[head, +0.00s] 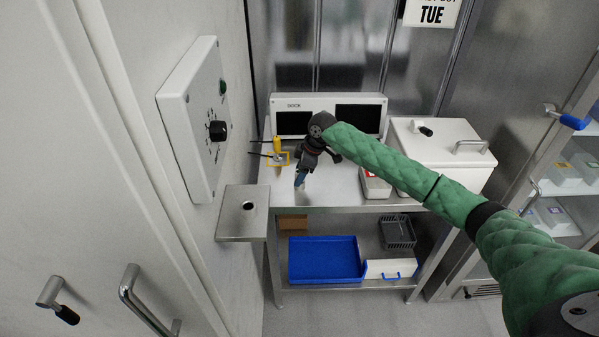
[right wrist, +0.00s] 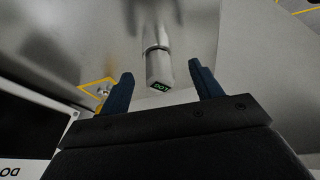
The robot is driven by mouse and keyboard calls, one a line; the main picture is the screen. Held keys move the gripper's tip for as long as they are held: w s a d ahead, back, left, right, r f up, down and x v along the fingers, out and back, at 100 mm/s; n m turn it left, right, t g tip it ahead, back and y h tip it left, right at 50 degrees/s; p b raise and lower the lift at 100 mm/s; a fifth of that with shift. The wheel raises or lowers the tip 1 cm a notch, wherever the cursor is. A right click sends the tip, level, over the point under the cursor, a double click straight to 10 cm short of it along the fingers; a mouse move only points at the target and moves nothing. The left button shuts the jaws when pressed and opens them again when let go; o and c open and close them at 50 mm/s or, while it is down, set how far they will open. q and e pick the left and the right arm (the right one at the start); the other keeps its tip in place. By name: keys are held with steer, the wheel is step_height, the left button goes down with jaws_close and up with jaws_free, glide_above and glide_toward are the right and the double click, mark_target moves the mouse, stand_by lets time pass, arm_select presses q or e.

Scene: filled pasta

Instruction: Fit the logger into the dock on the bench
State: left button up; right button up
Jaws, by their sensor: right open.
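My right gripper (head: 300,181) points down over the left part of the bench, its blue fingers apart. In the right wrist view, the open fingers (right wrist: 162,88) flank a pale grey cylinder (right wrist: 160,66) with green lettering on its dark end, which looks like the logger. It is between and beyond the fingertips, and I cannot tell whether they touch it. In the head view the gripper largely hides it. My left gripper is out of view.
A white unit with two dark panels (head: 328,102) stands at the bench's back. A white lidded box (head: 440,155) and a small tray (head: 375,187) are to the right. A metal shelf with a hole (head: 242,222) juts out at left. A blue tray (head: 325,262) sits below.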

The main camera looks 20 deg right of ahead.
steer(key=p+v, duration=0.4)
steer(key=v, duration=0.2)
stand_by(0.5)
steer(key=shift+d+r, duration=0.1)
steer(key=shift+r, duration=0.1)
